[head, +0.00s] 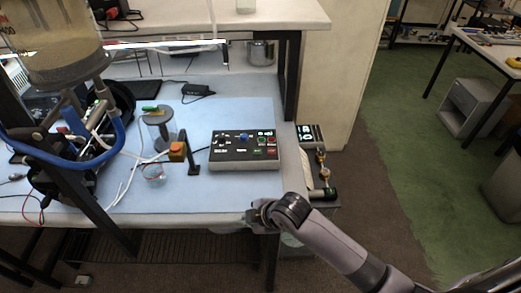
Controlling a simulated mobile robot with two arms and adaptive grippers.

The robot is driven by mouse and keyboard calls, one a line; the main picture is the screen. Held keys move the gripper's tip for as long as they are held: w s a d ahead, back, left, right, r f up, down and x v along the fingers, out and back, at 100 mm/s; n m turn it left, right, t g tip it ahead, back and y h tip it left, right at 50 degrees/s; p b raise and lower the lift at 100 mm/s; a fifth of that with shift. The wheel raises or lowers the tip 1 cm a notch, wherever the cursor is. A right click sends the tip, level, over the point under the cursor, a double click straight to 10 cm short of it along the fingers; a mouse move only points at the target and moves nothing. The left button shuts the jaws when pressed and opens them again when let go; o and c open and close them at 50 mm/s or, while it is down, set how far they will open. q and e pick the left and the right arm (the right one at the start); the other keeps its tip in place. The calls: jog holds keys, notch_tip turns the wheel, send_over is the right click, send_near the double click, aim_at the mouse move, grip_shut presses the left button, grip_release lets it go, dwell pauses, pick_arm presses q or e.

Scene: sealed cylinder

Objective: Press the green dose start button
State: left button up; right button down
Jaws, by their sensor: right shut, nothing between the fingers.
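A dark control box (228,157) with a light front edge lies on the blue mat of the workbench. Its top carries a blue knob, a small green display and several small buttons on the right side. A small green button (257,151) sits on the lower right of the panel, beside a red one; its label is too small to read. My right gripper (252,217) is shut and empty at the bench's front edge, below and apart from the box in the picture. Its fingertips are small and partly hidden by its own wrist. My left gripper is not in view.
Left of the box stand a black post with an orange block (177,152) and a clear cylinder (159,130). Farther left is a large vessel (60,50) with blue tubing. The mat (215,190) is clear in front of the box. Small equipment (320,160) stands right of the bench.

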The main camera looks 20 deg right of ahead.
jog(key=w+n, duration=0.1)
jog(key=w+r+n, duration=0.1)
jog(key=w, duration=0.1)
jog(key=w+r+n, duration=0.1)
jog(key=shift+w+a, duration=0.35)
jog(key=w+r+n, duration=0.1)
jog(key=w+d+r+n, duration=0.1)
jog(key=w+n, duration=0.1)
jog(key=w+r+n, duration=0.1)
jog(key=w, duration=0.1)
jog(key=shift+w+d+t, duration=0.1)
jog(key=shift+d+t, duration=0.05)
jog(key=shift+t, duration=0.15)
jog(key=w+d+r+n+t, duration=0.1)
jog(key=w+d+r+n, duration=0.45)
jog(key=w, duration=0.25)
notch_tip(320, 180, up, 5)
jog(key=n, duration=0.3)
send_over(260, 150)
jog(key=shift+m+t+h+p, duration=0.25)
jog(key=shift+t+h+p, duration=0.05)
jog(key=shift+t+p, duration=0.1)
jog(key=shift+f, duration=0.15)
notch_tip(260, 150, down, 6)
jog(key=b, duration=0.7)
jog(key=shift+f, duration=0.25)
jog(key=shift+f+b, duration=0.45)
jog(key=shift+f, duration=0.6)
